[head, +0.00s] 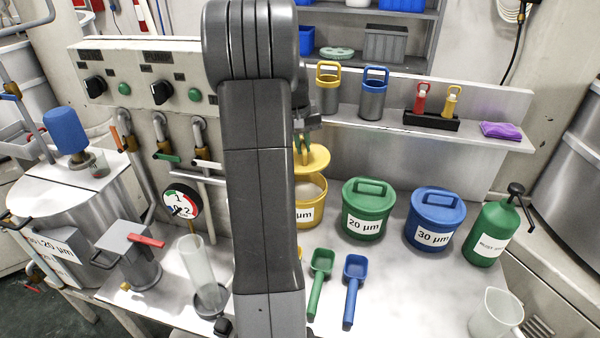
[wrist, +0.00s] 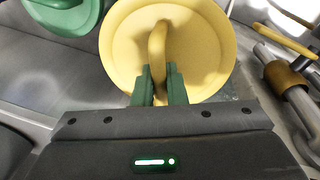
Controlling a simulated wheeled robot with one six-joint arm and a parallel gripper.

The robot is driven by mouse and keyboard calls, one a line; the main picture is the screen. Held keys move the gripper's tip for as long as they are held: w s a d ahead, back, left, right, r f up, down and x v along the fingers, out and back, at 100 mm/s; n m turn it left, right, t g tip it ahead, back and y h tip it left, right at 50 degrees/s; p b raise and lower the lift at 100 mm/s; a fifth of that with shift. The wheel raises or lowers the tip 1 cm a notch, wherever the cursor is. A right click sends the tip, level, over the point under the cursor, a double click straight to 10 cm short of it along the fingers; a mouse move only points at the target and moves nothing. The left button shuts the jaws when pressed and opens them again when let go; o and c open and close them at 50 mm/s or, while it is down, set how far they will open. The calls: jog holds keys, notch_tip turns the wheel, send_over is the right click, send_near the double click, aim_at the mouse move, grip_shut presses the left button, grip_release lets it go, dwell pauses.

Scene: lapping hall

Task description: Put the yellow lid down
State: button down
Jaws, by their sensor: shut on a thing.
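The yellow lid (wrist: 200,45) is a round disc with an arched handle. My gripper (wrist: 159,85) has its green fingers shut on that handle. In the head view the lid (head: 315,158) hangs above the yellow tub (head: 311,212), which is open and shows pale contents. My arm hides the left part of the lid and tub, and most of the gripper (head: 303,150). The lid looks apart from the tub rim.
A green lidded tub (head: 368,222) and a blue lidded tub (head: 428,236) stand to the right, then a green bottle (head: 490,235). A green scoop (head: 318,275) and a blue scoop (head: 353,280) lie in front. The bench between scoops and jug (head: 495,314) is clear.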

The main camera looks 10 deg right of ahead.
notch_tip(320, 180, down, 9)
jog(key=p, duration=0.1)
jog(key=shift+f, duration=0.2)
jog(key=shift+s, duration=0.1)
jog(key=shift+f, duration=0.15)
jog(key=c, duration=1.5)
grip_release()
jog(key=r, duration=0.4)
jog(key=a+r, duration=0.1)
jog(key=r, duration=0.3)
jog(key=s+r+b, duration=0.1)
jog(key=r, duration=0.3)
jog(key=shift+a+r, duration=0.1)
jog(key=shift+a, duration=0.25)
